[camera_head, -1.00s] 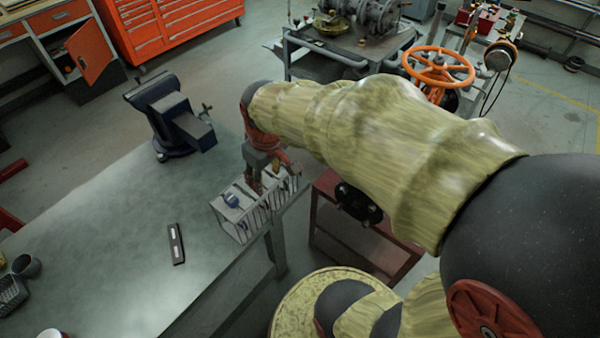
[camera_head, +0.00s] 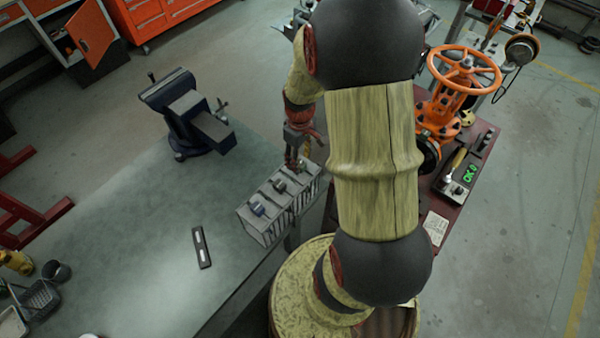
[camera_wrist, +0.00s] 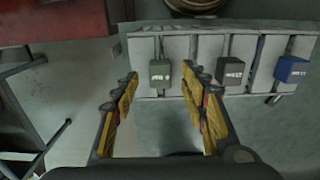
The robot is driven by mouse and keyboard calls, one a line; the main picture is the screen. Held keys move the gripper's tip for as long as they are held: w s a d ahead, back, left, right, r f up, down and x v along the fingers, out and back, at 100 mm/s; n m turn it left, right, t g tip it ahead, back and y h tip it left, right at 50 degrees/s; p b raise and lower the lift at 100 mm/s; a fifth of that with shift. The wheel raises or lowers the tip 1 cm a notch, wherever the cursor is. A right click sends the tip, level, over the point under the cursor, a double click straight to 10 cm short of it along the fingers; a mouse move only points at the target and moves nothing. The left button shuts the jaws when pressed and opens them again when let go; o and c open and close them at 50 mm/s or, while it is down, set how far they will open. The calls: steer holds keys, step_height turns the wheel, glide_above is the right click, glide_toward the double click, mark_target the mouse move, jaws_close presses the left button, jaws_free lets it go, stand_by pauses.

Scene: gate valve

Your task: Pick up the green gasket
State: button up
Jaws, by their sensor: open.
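A pale slotted rack (camera_head: 262,229) stands at the right edge of the workbench and fills the top of the wrist view (camera_wrist: 206,48). It holds tagged pieces in separate slots. The green gasket's tag block (camera_wrist: 160,74) is at the left in the wrist view; the gasket itself is mostly hidden in its slot. My gripper (camera_wrist: 160,80) is open, with its yellow-padded fingertips on either side of the green block in the picture. Contact cannot be told. In the head view my gripper (camera_head: 297,164) is above the far end of the rack and hides the green block.
A dark grey block (camera_wrist: 230,74) and a blue block (camera_wrist: 291,70) sit in neighbouring slots, right of the green one. A vise (camera_head: 190,115) stands farther back on the bench, and a level (camera_head: 202,247) lies nearer. An orange-wheeled valve (camera_head: 455,100) stands on a red cart at right.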

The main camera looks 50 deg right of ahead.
step_height(320, 180, down, 2)
steer(key=shift+f, duration=0.1)
steer(key=c, duration=0.3)
steer(key=c, duration=0.8)
jaws_close()
